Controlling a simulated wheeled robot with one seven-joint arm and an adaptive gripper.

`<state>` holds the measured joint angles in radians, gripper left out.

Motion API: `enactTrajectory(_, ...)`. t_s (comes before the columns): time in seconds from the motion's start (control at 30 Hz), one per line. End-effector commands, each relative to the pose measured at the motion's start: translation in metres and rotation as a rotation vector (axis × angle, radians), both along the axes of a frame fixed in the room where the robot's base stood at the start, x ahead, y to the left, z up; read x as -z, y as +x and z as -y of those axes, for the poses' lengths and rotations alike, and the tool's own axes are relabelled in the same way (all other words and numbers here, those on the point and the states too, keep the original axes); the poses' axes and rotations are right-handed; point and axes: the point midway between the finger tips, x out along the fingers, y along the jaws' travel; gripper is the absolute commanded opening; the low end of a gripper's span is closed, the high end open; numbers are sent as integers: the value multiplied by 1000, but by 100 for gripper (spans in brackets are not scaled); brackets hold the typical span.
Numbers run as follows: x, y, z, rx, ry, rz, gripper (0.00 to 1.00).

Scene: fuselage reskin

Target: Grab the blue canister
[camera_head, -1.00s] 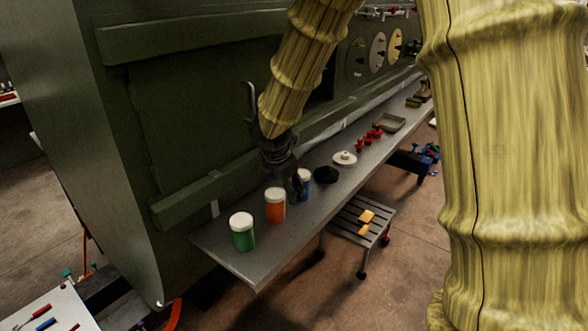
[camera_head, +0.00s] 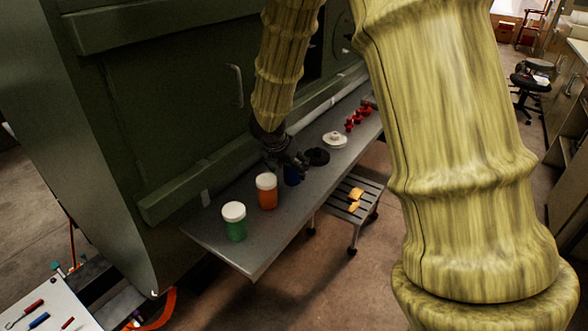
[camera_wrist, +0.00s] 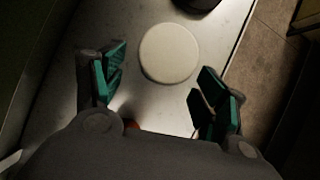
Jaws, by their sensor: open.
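The blue canister (camera_head: 291,176) stands on the grey shelf (camera_head: 262,243), behind the orange canister in the head view. My gripper (camera_head: 288,162) is right above it and hides its top there. In the wrist view a round white lid (camera_wrist: 169,53) lies just beyond and between the green-padded fingertips of my gripper (camera_wrist: 160,88). The fingers are spread and nothing is between them. The canister's body under the lid is hidden in the wrist view. I cannot tell whether the fingers have passed below the lid's height.
An orange canister (camera_head: 266,191) and a green canister (camera_head: 234,222), both white-lidded, stand nearer on the shelf. A black round item (camera_head: 316,156), a white disc (camera_head: 334,139) and several red pieces (camera_head: 356,120) lie farther along. The dark green fuselage wall (camera_head: 160,110) borders the shelf.

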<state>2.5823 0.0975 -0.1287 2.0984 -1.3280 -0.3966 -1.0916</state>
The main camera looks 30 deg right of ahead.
Motion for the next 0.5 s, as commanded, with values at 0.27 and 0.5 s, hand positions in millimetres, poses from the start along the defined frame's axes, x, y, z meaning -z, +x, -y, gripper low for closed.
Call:
enactTrajectory(0.27, 22, 8, 15, 4, 0, -3, 73)
enactTrajectory(0.5, 40, 15, 24, 4, -1, 0, 73)
